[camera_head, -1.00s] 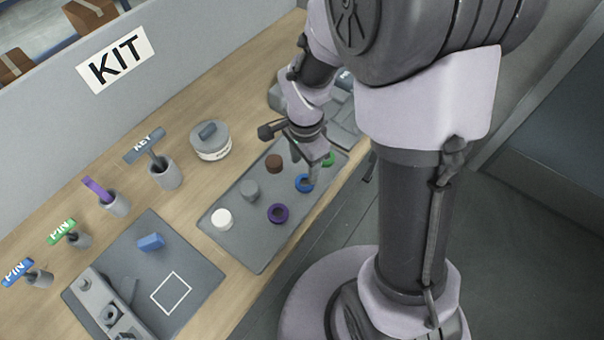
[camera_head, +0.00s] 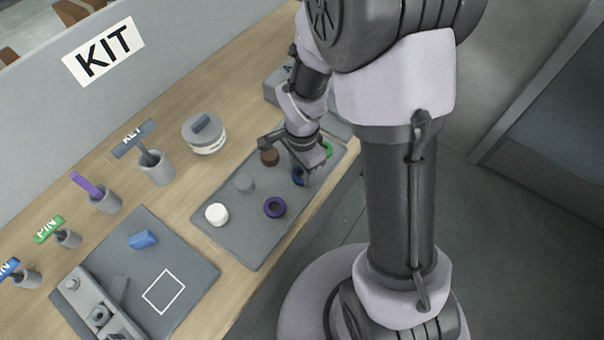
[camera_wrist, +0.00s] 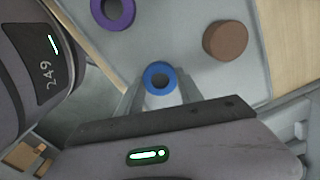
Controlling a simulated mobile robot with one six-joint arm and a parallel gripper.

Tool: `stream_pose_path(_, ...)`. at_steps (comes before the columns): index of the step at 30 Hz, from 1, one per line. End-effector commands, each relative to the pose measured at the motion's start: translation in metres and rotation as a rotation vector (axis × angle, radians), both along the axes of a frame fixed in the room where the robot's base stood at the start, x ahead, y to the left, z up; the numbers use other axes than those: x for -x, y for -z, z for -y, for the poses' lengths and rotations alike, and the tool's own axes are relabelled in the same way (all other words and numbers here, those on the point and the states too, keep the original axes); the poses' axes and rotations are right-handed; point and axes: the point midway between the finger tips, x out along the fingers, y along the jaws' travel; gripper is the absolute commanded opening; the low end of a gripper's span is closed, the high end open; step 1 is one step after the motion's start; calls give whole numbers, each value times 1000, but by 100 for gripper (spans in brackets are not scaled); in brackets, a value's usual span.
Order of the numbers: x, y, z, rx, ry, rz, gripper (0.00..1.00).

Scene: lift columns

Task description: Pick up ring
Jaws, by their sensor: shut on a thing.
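The blue ring (camera_wrist: 149,74) sits between the fingertips of my gripper (camera_wrist: 158,88) in the wrist view, and the jaws are shut on it. In the head view the blue ring (camera_head: 298,177) is partly hidden by my gripper (camera_head: 306,172), which is low over the grey tray. A purple ring (camera_head: 275,208) lies on the tray and also shows in the wrist view (camera_wrist: 122,22). A green ring (camera_head: 326,149) is at the tray's far end, partly covered by my gripper.
The grey tray (camera_head: 246,250) also bears a brown disc (camera_head: 269,156), a grey piece (camera_head: 244,184) and a white piece (camera_head: 217,214). A lidded pot (camera_head: 204,142) stands beside it. A dark mat (camera_head: 195,288) with a blue block (camera_head: 142,239) and white square outline lies to the left.

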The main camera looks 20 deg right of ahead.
Motion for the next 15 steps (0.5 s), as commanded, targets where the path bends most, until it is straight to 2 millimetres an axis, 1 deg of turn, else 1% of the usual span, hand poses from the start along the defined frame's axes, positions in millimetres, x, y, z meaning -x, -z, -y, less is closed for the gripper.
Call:
stream_pose_path(4,0,0,0,0,0,0,2)
stream_pose_path(7,0,-5,0,0,0,0,2)
stream_pose_path(10,0,-17,0,0,1,1,2)
stream_pose_path(14,0,-39,0,0,0,2,2)
stream_pose_path(15,4,-40,4,0,1,0,2)
